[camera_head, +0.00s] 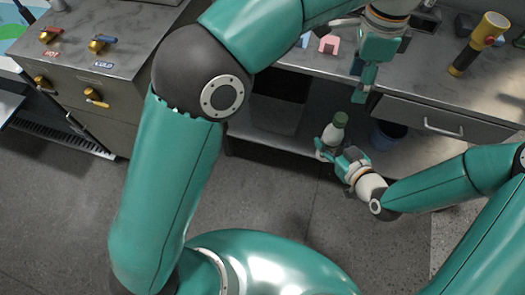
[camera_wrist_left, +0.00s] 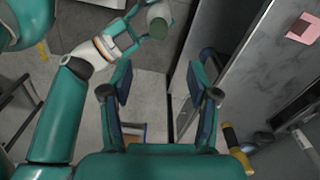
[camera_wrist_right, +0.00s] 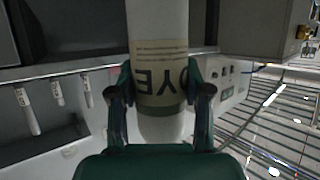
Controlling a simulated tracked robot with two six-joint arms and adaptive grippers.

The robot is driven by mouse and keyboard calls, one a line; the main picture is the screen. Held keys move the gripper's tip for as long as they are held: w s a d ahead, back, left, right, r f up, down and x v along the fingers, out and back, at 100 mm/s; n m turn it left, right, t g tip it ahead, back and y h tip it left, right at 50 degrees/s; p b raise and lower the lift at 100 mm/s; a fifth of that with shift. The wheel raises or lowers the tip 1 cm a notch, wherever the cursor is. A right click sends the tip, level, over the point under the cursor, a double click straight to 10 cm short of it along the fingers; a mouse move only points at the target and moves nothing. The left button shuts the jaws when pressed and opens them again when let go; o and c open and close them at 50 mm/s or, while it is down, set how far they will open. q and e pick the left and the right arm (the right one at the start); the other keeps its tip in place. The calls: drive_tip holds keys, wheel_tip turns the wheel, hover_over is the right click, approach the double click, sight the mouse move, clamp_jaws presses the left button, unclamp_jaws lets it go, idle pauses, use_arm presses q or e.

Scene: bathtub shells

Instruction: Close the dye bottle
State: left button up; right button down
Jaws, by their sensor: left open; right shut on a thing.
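The dye bottle (camera_head: 332,134) is white with a green cap (camera_head: 341,118) on its top; I cannot tell how tightly it sits. My right gripper (camera_head: 328,150) is shut on the bottle and holds it roughly upright, a little tilted, in front of the bench. The right wrist view shows the bottle's label (camera_wrist_right: 160,72), with "DYE" upside down, between the fingers. My left gripper (camera_head: 363,92) is open and empty, above and to the right of the cap, apart from it. In the left wrist view (camera_wrist_left: 158,82), the cap (camera_wrist_left: 158,28) lies beyond the open fingers.
The bench with a drawer (camera_head: 430,121) stands behind the grippers. A blue bin (camera_head: 388,135) stands beneath. A cabinet with brass taps (camera_head: 97,97) is at left. The floor in front is clear.

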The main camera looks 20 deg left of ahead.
use_arm(q)
drive_tip(key=w+d+f+n+t+h, duration=0.15)
drive_tip(key=w+f+n+h, duration=0.3)
drive_tip(key=f+n, duration=0.5)
drive_tip(key=a+f+n+t, duration=0.1)
drive_tip(key=a+f+n, duration=0.3)
drive_tip(key=f, duration=0.3)
drive_tip(key=a+f+n+t, duration=0.1)
drive_tip(key=a+f+n, duration=0.25)
drive_tip(key=f, duration=0.35)
drive_tip(key=s+a+f+g, duration=0.1)
drive_tip(key=s+a+f, duration=0.4)
drive_tip(key=s+f, duration=0.4)
drive_tip(key=s+a+f+g, duration=0.2)
drive_tip(key=s+a+f, duration=0.3)
drive_tip(key=s, duration=0.9)
wheel_tip(320, 180, down, 4)
drive_tip(key=shift+a+r+n+y, duration=0.15)
drive_tip(key=shift+a+n+y, duration=0.15)
drive_tip(key=shift+a+y, duration=0.1)
